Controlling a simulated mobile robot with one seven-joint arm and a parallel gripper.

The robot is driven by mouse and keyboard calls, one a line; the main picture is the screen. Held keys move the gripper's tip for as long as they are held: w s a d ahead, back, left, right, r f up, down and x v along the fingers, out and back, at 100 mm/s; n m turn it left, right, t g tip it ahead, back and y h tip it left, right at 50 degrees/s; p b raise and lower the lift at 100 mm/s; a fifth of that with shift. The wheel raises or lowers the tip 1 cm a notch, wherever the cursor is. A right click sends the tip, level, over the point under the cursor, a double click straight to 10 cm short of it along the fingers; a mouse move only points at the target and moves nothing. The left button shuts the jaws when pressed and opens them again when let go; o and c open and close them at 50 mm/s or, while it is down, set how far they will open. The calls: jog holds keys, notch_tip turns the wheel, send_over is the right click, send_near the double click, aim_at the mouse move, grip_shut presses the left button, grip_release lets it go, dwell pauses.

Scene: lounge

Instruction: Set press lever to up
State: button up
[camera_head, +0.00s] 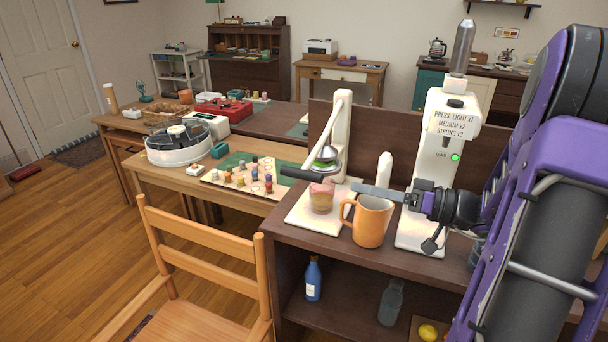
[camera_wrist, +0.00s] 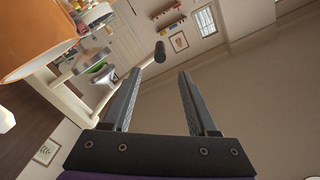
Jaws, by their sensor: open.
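The press (camera_head: 342,120) is a cream stand on a pale base, with a metal press head over a glass of amber and pink contents (camera_head: 321,200). Its lever ends in a black handle (camera_head: 300,174) that sticks out to the left, roughly level. My gripper (camera_head: 355,188) is open and empty, to the right of the handle and apart from it, its fingers just above and behind the orange mug's rim.
The orange mug (camera_head: 369,222) stands close under my fingers. A white gas dispenser (camera_head: 436,160) with a green light stands to the right. A wooden chair (camera_head: 200,270) is in front at left. The side table (camera_head: 160,178) holds a white round machine and several small pots.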

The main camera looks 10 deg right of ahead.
aim_at(305, 176)
jog(key=x, duration=1.3)
jog(key=shift+w+a, duration=0.15)
grip_shut()
dwell(0.8)
